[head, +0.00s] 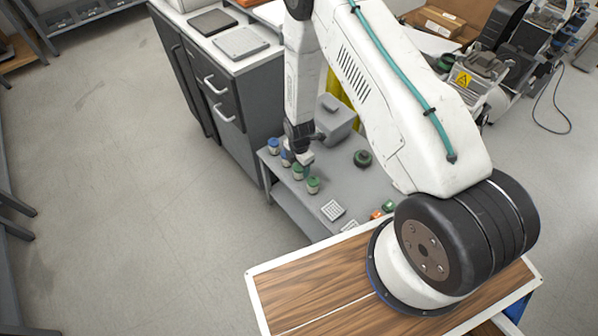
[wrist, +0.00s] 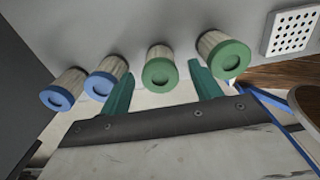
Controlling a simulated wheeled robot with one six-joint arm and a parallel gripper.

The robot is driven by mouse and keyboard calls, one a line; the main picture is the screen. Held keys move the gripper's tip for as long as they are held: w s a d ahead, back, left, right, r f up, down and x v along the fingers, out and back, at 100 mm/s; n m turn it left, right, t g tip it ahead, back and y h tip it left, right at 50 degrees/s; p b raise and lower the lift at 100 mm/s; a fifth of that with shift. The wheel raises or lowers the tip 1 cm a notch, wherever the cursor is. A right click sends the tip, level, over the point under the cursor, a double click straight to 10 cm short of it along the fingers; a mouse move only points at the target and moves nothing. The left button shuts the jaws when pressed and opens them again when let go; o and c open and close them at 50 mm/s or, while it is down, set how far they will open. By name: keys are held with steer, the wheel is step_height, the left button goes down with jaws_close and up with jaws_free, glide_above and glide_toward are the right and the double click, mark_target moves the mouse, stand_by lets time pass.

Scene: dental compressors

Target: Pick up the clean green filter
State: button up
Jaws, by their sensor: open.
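Two green-capped filters stand on the grey table. One green filter (wrist: 160,72) lies between my finger tips in the wrist view, and the other green filter (wrist: 228,60) is just right of the right finger. In the head view they are the rear green filter (head: 298,172) and the front green filter (head: 313,186). Both have pale pleated sides; I cannot tell for sure which is clean. My gripper (wrist: 160,82) is open and empty, its teal fingers apart. In the head view my gripper (head: 303,158) is low over the filter row, partly covering it.
Two blue filters (wrist: 60,95) (wrist: 105,82) stand left of the green ones. The grey table (head: 342,183) also holds a white perforated block (head: 332,210), a grey bin (head: 335,122) and a dark green round part (head: 362,158). A grey cabinet (head: 240,135) stands behind-left.

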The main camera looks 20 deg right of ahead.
steer(key=shift+f, duration=0.95)
steer(key=shift+c, duration=0.3)
steer(key=c, duration=1)
steer(key=shift+r, duration=0.1)
